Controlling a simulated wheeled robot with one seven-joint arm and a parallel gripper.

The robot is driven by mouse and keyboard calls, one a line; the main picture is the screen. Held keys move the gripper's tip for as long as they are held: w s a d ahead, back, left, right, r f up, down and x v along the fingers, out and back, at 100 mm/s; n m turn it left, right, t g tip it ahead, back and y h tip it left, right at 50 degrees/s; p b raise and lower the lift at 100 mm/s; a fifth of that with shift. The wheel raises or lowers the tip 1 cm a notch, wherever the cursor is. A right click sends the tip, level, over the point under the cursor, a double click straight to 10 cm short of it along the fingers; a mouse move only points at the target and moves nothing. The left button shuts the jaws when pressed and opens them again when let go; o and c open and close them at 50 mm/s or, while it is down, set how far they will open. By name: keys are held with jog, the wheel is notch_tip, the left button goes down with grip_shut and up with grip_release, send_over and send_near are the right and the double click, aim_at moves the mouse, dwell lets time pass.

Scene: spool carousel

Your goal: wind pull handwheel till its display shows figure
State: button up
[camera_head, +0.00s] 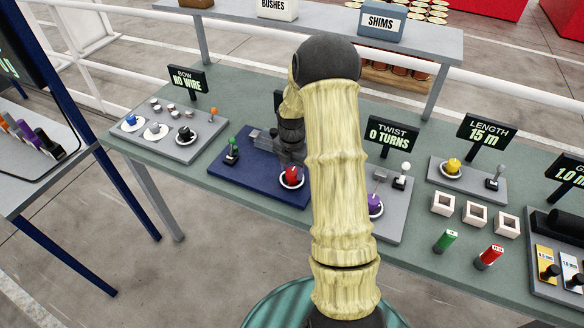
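A dark blue board (249,175) lies in the middle of the table. No readable sign says PULL, so I cannot confirm that the red-knobbed dial is the pull handwheel. My gripper (290,150) is dark and hangs over the board's back right part, just above the red knob in the picture. Its fingers are not clear, and contact cannot be told.
The left board (180,146) has a BOW display reading NO WIRE (187,79). To the right, displays read TWIST 0 TURNS (390,134) and LENGTH 15 m (485,133). A purple knob (375,203) stands close right of my arm. Green and red cylinders stand at the front right.

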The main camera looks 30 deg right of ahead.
jog(key=c, duration=0.6)
jog(key=shift+o, duration=0.2)
jog(key=shift+m, duration=0.3)
